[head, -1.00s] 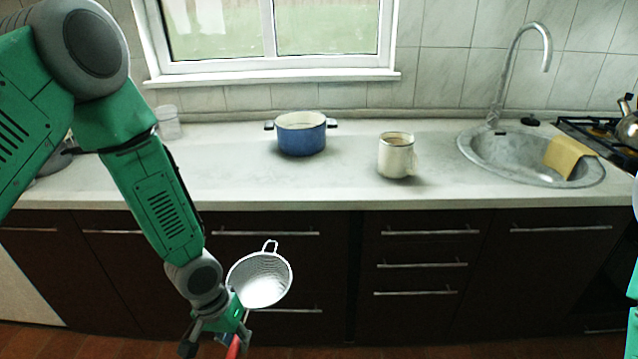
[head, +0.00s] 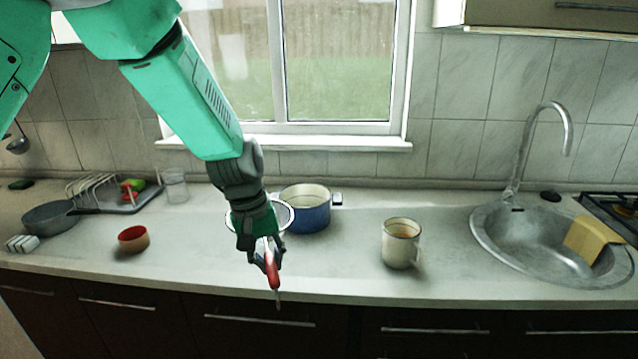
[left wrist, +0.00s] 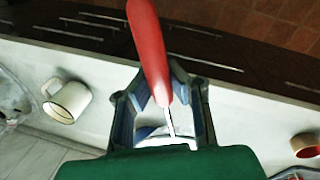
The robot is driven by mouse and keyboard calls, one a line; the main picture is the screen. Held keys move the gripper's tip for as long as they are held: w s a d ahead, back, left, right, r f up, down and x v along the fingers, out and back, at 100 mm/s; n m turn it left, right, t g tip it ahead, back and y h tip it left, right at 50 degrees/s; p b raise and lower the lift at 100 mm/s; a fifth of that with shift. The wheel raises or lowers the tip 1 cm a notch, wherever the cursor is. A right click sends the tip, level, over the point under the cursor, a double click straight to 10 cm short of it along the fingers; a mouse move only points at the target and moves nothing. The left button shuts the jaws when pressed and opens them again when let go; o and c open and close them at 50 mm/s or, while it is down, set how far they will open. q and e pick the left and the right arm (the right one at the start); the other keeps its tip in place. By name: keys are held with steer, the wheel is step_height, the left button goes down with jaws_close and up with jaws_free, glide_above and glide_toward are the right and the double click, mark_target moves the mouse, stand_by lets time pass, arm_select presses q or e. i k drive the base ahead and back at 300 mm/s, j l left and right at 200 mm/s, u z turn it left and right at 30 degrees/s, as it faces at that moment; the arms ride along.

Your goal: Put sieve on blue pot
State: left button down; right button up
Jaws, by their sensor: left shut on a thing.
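The blue pot (head: 309,212) stands on the counter below the window, with a white inside and dark handles. My left gripper (head: 264,258) is shut on the red handle (head: 272,270) of the sieve and holds it above the counter, left of and nearer than the pot. The sieve's rim (head: 288,214) shows behind the gripper and overlaps the pot's left side in the head view; most of its bowl is hidden. In the left wrist view the red handle (left wrist: 150,50) sits between the fingers. My right gripper is not in view.
A white enamel mug (head: 401,244) stands right of the pot, near the sink (head: 500,232) with a yellow cloth. A red bowl (head: 132,239), a grey pan (head: 50,217), a rack and a glass (head: 174,186) stand at left. The counter front between bowl and mug is clear.

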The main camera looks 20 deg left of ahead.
mark_target(311, 214)
steer(key=i, duration=1.1)
